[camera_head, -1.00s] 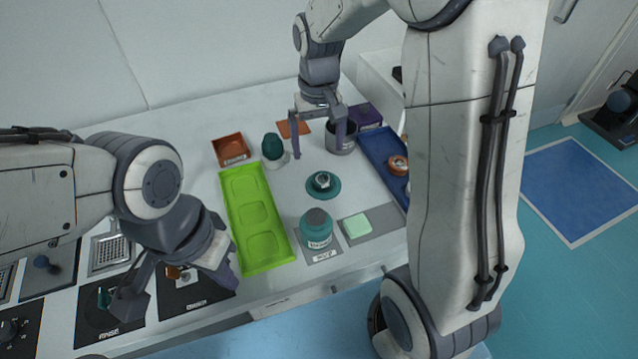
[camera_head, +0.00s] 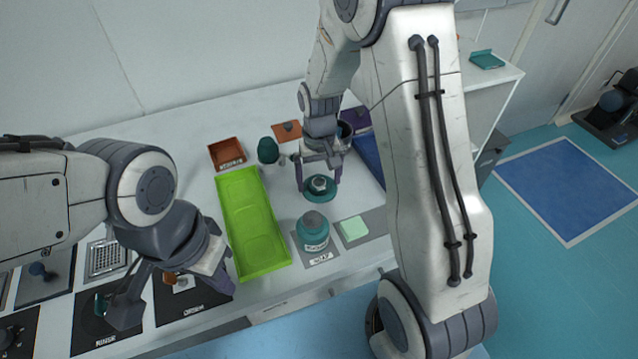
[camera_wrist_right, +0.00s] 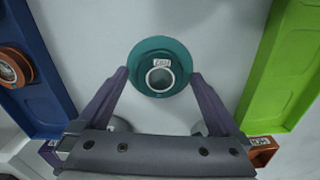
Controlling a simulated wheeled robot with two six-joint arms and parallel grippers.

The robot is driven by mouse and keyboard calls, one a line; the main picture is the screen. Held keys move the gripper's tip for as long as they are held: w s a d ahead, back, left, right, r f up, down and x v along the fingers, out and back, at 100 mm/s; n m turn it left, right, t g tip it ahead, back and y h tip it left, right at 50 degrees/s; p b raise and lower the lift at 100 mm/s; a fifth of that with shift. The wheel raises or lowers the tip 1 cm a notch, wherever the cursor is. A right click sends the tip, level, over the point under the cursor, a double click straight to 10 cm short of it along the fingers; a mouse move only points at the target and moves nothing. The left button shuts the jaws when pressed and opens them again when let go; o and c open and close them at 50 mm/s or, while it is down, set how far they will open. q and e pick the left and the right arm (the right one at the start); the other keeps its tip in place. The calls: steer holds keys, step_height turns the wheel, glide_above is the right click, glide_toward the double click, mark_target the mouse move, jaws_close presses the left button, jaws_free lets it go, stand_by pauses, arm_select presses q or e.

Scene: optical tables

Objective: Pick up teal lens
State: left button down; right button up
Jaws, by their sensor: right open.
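The teal lens (camera_head: 321,188) is a round teal disc with a grey ring-shaped knob on top and a small white label. It lies flat on the table, right of the green tray. It also shows in the right wrist view (camera_wrist_right: 160,66), ahead of and between the fingertips. My right gripper (camera_head: 319,187) is open above the lens, with one finger to each side of it; the fingers also show in the right wrist view (camera_wrist_right: 160,75). Whether they touch the lens I cannot tell. My left gripper (camera_head: 178,305) is apart from the lens, over the dark pads at the lower left, its fingers spread.
The green tray (camera_head: 247,222) lies left of the lens. A teal jar (camera_head: 313,232) stands in front of it on a grey mat, beside a pale green block (camera_head: 353,228). A blue tray (camera_head: 369,160) is at right, partly hidden. An orange bin (camera_head: 227,152) stands behind.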

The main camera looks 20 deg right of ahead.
steer(key=c, duration=1.4)
steer(key=shift+r, duration=0.1)
steer(key=shift+c, duration=0.2)
